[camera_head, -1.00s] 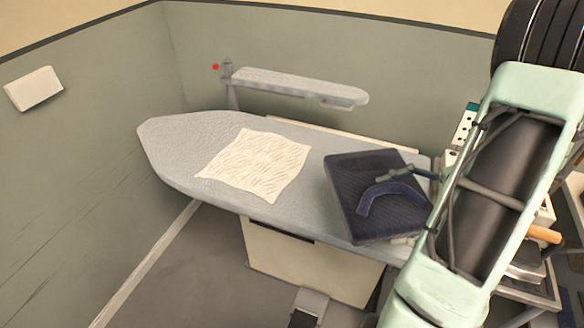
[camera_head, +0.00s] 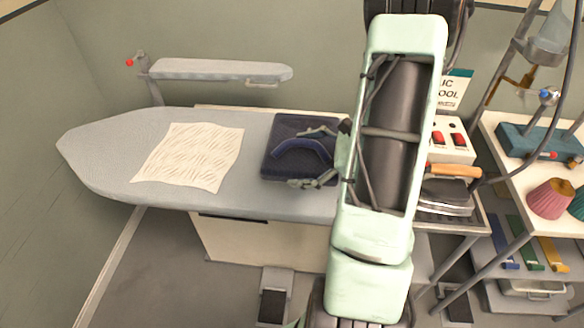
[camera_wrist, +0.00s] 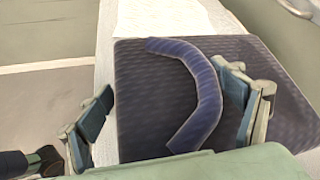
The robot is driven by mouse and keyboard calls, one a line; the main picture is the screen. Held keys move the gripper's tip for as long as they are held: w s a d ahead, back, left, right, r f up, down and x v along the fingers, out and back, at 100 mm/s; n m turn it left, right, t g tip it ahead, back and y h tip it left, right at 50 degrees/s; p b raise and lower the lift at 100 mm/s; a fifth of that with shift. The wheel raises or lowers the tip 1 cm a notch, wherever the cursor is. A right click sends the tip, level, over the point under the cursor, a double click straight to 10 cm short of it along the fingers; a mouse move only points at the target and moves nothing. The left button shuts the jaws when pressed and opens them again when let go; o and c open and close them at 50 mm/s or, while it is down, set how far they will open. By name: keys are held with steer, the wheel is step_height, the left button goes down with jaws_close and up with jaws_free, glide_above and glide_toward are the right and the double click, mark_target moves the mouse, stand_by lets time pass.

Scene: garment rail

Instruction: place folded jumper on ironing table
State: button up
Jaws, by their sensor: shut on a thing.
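The folded jumper (camera_head: 275,165) is dark navy with a curved blue collar band on top. In the head view it is over the right part of the grey ironing table (camera_head: 100,150); I cannot tell whether it bears on the surface. My gripper (camera_head: 302,157) is shut on the jumper, with one finger towards the back and one towards the front. In the wrist view, the fingers of my gripper (camera_wrist: 165,90) stand at the left and right of the jumper (camera_wrist: 150,95), the right one close to the collar. My arm hides the right end of the table.
A cream cloth (camera_head: 190,155) lies on the table left of the jumper. A narrow sleeve board (camera_head: 220,70) stands behind. An iron (camera_head: 445,195) and a switch box (camera_head: 450,140) are to the right, beside shelves. The table's left tip is clear.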

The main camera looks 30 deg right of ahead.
mark_target(328, 168)
steer(key=shift+w+a+f, duration=0.5)
steer(key=shift+w+f, duration=0.1)
steer(key=shift+f, duration=0.2)
steer(key=shift+w+f, duration=0.2)
steer(key=shift+f, duration=1.55)
steer(key=o, duration=1.5)
steer(key=shift+a, duration=0.1)
steer(key=shift+c, duration=0.2)
steer(key=shift+s, duration=0.1)
steer(key=b+v, duration=0.1)
steer(key=v, duration=1.1)
steer(key=shift+f, duration=0.1)
